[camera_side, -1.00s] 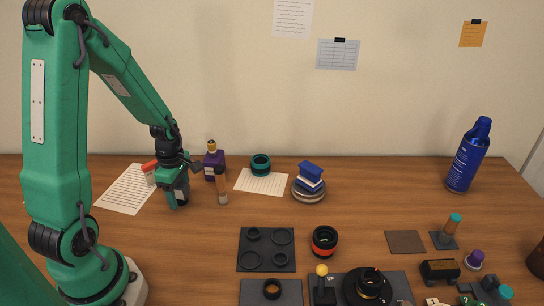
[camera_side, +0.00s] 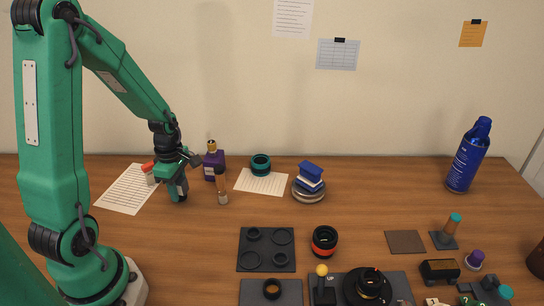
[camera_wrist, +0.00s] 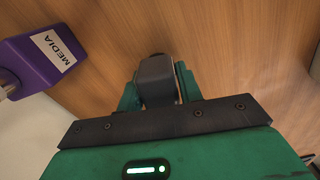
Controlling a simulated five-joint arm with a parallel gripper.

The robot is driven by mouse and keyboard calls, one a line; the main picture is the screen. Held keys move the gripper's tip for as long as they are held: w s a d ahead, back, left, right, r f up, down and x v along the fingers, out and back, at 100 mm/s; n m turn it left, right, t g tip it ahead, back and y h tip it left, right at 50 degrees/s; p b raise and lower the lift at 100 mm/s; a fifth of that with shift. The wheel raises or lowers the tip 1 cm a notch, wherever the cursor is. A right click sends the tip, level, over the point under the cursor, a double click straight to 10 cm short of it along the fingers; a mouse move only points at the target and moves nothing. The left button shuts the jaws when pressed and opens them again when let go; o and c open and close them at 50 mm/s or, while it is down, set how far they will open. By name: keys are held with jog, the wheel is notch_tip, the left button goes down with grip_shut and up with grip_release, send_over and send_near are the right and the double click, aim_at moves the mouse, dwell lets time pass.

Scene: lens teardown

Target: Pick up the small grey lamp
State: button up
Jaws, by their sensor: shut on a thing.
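My gripper (camera_side: 178,192) hangs over the left side of the table in the side view. In the wrist view, its green fingers (camera_wrist: 157,90) are shut on the small grey lamp (camera_wrist: 156,76), a dark grey rounded block between them. In the side view the lamp is mostly hidden by the fingers, with only a dark part showing. The picture does not make clear how far it is above the table.
A purple bottle (camera_side: 214,166) stands behind and right of my gripper; its MEDIA label shows in the wrist view (camera_wrist: 38,58). A brown-handled brush (camera_side: 222,186) stands close right. A paper sheet (camera_side: 124,193) lies left. Bare wood lies in front.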

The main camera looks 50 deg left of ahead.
jog(key=r, duration=0.3)
jog(key=shift+d, duration=0.25)
jog(key=d+r, duration=0.6)
jog(key=d, duration=0.5)
jog(key=shift+s+r, duration=0.2)
jog(key=shift+d, duration=0.1)
